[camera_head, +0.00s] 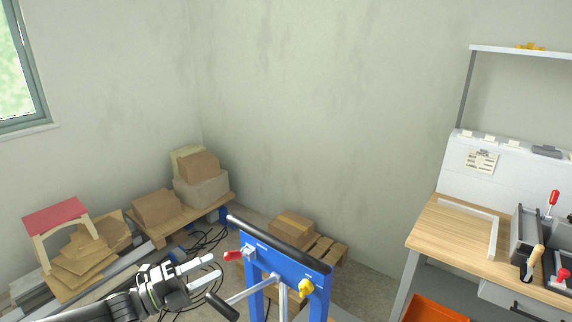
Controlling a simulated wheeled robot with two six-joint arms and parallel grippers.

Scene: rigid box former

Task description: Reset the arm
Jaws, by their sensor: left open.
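My left arm comes in at the bottom left. Its gripper (209,270) is open, with its white fingers pointing right and nothing between them. It is just left of a blue machine (285,268) that has a dark bar along its top, a red-tipped handle, a black-gripped lever and a yellow knob. The fingertips look close to the red handle (233,256) and the black grip (221,306); I cannot tell the exact gap. My right gripper is out of view.
A workbench (458,229) with tools stands at the right, above an orange bin (433,309). Cardboard boxes (201,190) sit on a pallet at the back left. A red-topped stool (56,216) and flat cardboard lie far left. Black cables (203,240) lie on the floor.

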